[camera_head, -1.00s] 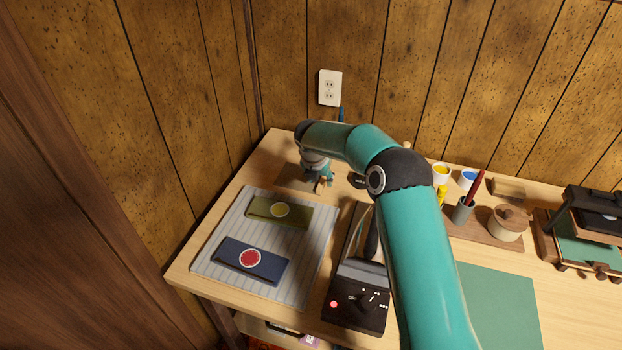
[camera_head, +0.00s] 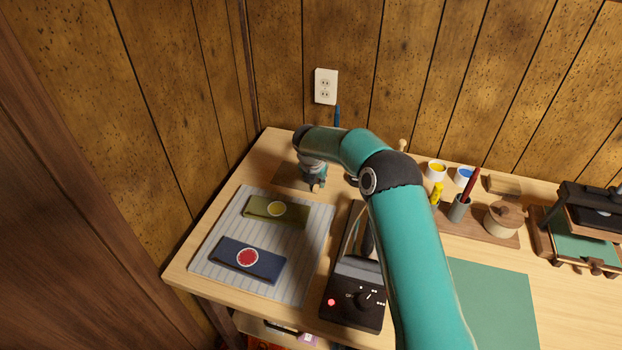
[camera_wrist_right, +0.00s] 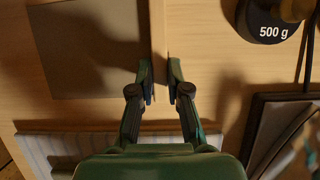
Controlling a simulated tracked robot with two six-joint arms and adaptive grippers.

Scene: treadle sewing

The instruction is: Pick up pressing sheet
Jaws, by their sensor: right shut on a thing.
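The pressing sheet, a thin brownish sheet (camera_head: 288,177), lies at the back left of the table, behind the striped mat. It shows in the wrist view as a flat grey-brown sheet (camera_wrist_right: 85,55) left of the fingers. My right gripper (camera_head: 315,183) is low over the sheet's right side, pointing down. In the wrist view its fingers (camera_wrist_right: 160,75) are closed about a narrow pale wooden strip (camera_wrist_right: 158,35) along the sheet's right edge. How the strip joins the sheet is not clear. My left gripper is not in view.
The striped mat (camera_head: 230,226) bears an olive pad and a navy pad. A black control unit (camera_head: 352,299) stands right of it. A 500 g weight (camera_wrist_right: 268,25) is close right of the gripper. The wall is just behind. Cups and a green mat (camera_head: 495,305) are further right.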

